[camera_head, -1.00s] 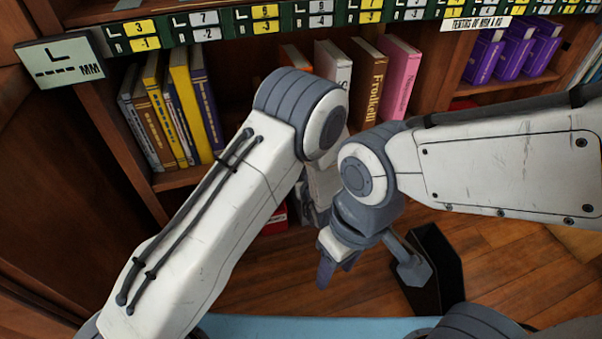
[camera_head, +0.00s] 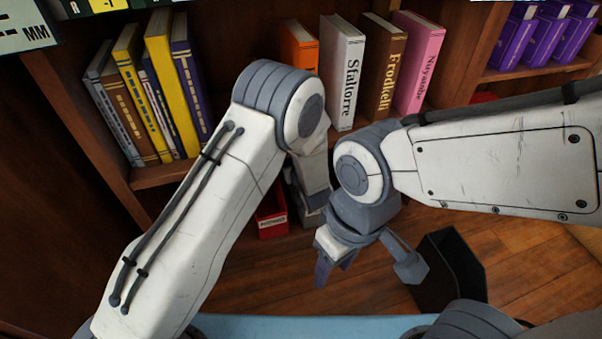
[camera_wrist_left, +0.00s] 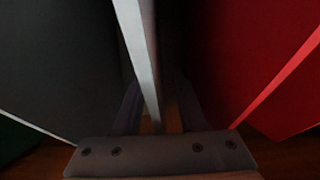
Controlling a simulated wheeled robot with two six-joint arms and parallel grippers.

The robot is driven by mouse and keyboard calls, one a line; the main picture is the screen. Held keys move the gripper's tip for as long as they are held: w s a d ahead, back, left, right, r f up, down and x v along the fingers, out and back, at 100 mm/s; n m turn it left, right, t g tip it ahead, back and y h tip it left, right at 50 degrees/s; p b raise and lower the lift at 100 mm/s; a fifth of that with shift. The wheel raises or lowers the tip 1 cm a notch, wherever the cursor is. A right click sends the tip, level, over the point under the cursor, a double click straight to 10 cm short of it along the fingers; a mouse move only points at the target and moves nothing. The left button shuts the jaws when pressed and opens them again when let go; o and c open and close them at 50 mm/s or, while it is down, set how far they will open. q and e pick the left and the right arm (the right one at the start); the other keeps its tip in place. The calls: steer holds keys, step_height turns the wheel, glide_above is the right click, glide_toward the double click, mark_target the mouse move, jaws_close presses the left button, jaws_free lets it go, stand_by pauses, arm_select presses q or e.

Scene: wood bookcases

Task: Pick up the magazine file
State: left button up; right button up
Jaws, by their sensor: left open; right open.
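A black magazine file (camera_head: 452,270), open at the top, stands on the wood floor right of my right gripper. A red file (camera_head: 271,217) with a white label sits low in the bookcase, partly behind my left arm. My left gripper (camera_head: 312,213) is low beside it, mostly hidden by my arms. In the left wrist view, my open left gripper (camera_wrist_left: 158,112) has a pale upright edge (camera_wrist_left: 138,55) between its fingers, beside a dark panel (camera_wrist_left: 60,65). A red surface (camera_wrist_left: 255,60) is at right. I cannot tell whether the fingers touch the edge. My right gripper (camera_head: 335,270) is open and empty above the floor.
Upright books (camera_head: 155,95) fill the shelf at left, and an orange, a white, a brown and a pink book (camera_head: 417,65) stand in the middle. Purple volumes (camera_head: 545,38) are at upper right. A light blue surface (camera_head: 300,328) runs along the bottom.

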arm_select(q)
steer(key=shift+w+d+r, duration=0.1)
steer(key=shift+d, duration=0.05)
steer(key=shift+a, duration=0.2)
jaws_close()
stand_by(1.1)
